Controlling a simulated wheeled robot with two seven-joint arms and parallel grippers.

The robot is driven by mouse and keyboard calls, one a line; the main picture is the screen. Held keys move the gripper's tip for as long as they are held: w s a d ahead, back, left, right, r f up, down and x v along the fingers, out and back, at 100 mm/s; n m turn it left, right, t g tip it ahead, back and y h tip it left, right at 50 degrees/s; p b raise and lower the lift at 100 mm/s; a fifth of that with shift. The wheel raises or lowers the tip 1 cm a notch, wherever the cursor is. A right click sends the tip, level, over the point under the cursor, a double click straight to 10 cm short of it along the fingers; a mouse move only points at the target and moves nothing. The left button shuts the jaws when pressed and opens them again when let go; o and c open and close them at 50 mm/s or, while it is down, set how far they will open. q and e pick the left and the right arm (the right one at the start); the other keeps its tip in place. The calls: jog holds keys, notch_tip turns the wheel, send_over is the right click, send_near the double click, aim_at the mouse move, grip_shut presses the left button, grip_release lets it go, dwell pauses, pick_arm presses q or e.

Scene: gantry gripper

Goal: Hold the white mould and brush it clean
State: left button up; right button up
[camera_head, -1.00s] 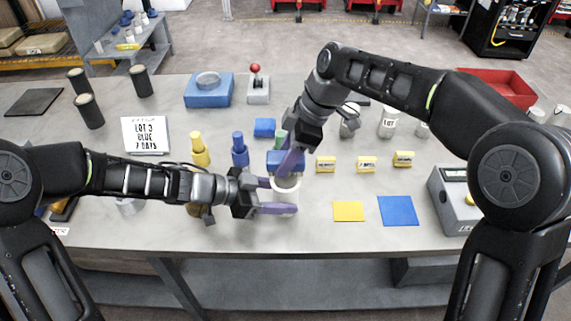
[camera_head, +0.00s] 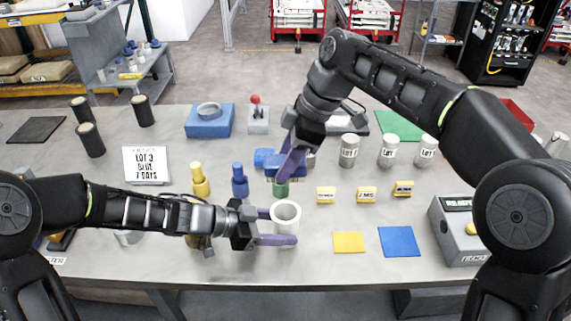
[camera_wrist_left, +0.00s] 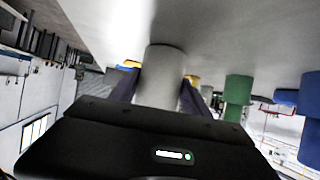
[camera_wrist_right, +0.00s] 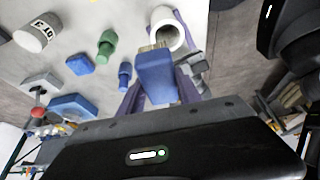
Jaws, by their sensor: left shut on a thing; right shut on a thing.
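The white mould (camera_head: 286,235) is a hollow cylinder, upright with its open top showing. My left gripper (camera_head: 280,227) is shut on it from the left, one purple finger on each side. Its grey side fills the space between the fingers in the left wrist view (camera_wrist_left: 162,75). My right gripper (camera_head: 288,166) is shut on a blue brush (camera_wrist_right: 155,78), whose pale bristles (camera_wrist_right: 153,48) point toward the mould (camera_wrist_right: 181,39). In the head view the brush is above and behind the mould, apart from it, and partly hidden by the purple fingers.
A green peg (camera_head: 281,189) and a blue peg (camera_head: 239,182) stand near the mould. Several yellow tags (camera_head: 326,195), a yellow square (camera_head: 349,242) and a blue square (camera_head: 399,241) lie to the right. Grey lot cylinders (camera_head: 388,151) stand behind. The table front is clear.

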dwell(0.4)
pick_arm(q)
jog(key=o, duration=1.2)
jog(key=shift+a, duration=0.1)
jog(key=v, duration=1.1)
jog(key=shift+s+a+r, duration=0.15)
jog(key=shift+a, duration=0.2)
